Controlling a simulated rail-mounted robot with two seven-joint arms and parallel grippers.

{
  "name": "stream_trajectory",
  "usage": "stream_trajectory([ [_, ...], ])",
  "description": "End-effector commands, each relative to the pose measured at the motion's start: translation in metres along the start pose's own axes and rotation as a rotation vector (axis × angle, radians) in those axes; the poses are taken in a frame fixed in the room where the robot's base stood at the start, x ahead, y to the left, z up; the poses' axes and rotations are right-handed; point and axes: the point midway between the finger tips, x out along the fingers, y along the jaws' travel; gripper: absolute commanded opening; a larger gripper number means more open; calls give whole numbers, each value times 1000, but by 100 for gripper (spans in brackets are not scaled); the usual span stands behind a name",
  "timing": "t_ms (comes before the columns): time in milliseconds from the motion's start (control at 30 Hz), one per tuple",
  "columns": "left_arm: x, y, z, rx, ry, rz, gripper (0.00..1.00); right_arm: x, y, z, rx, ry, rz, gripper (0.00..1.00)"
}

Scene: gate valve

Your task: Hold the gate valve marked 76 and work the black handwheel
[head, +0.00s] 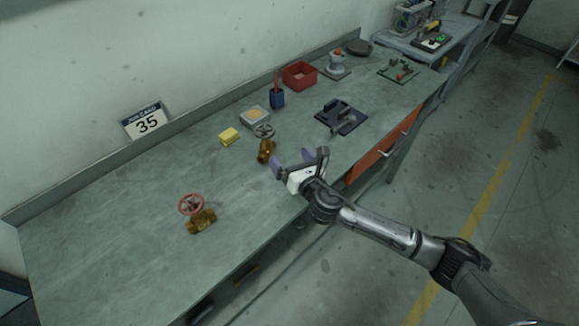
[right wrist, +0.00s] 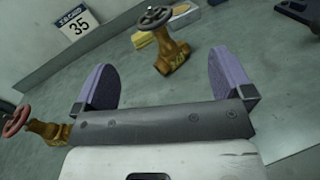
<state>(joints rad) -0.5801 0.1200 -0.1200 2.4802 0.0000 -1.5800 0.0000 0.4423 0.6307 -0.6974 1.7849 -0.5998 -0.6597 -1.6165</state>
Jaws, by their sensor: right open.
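A brass gate valve with a black handwheel (head: 264,131) stands near the middle of the workbench; its brass body (head: 266,152) shows below the wheel. It also shows in the right wrist view (right wrist: 172,52), ahead of and between my fingers. No number 76 is readable on it. A second brass valve with a red handwheel (head: 191,205) sits at the lower left; it shows at the left edge of the right wrist view (right wrist: 17,122). My right gripper (head: 292,161) is open and empty, just right of the black-wheeled valve and apart from it. My left gripper is out of view.
A yellow block (head: 229,137), a blue pen cup (head: 277,98) and a red bin (head: 299,76) are behind the valve. A dark fixture (head: 341,117) lies to the right. A sign reading 35 (head: 147,121) leans at the wall. The bench between the two valves is clear.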

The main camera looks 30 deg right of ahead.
Motion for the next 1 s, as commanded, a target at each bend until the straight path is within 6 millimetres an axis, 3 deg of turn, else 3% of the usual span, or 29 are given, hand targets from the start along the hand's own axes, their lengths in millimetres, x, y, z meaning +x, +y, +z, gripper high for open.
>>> stream_trajectory([
  [133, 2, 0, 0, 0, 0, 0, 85, 2, 2, -6, -154, -6, 41, 98],
  [367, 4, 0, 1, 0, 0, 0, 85, 16, 4, -8, -211, -11, 55, 98],
  [1000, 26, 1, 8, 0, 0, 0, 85, 119, 10, -8, -205, -9, 54, 98],
])
